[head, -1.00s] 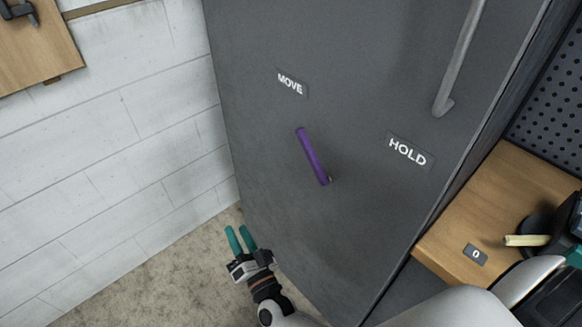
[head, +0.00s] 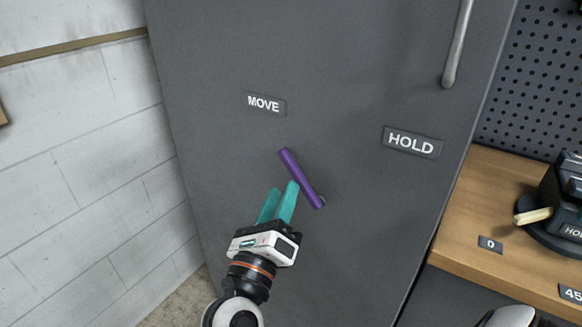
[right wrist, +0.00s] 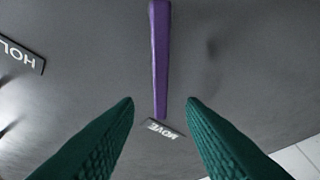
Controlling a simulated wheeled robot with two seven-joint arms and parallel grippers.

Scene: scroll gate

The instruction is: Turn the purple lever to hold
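The purple lever (head: 301,178) is on the dark grey door (head: 350,250). It slants from its pivot at lower right up and left, toward the MOVE label (head: 264,104). The HOLD label (head: 411,142) is to the right of the lever. My right gripper (head: 278,203), with teal fingers, is just left of and below the lever in the head view. In the right wrist view its fingers (right wrist: 160,100) are spread apart and empty, with the lever (right wrist: 160,55) ahead between them. I cannot tell any contact. My left gripper is not in view.
A metal handle (head: 457,45) is at the upper right of the door. A wooden bench (head: 500,195) with a black device (head: 560,205) stands to the right. A white block wall (head: 80,170) is on the left.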

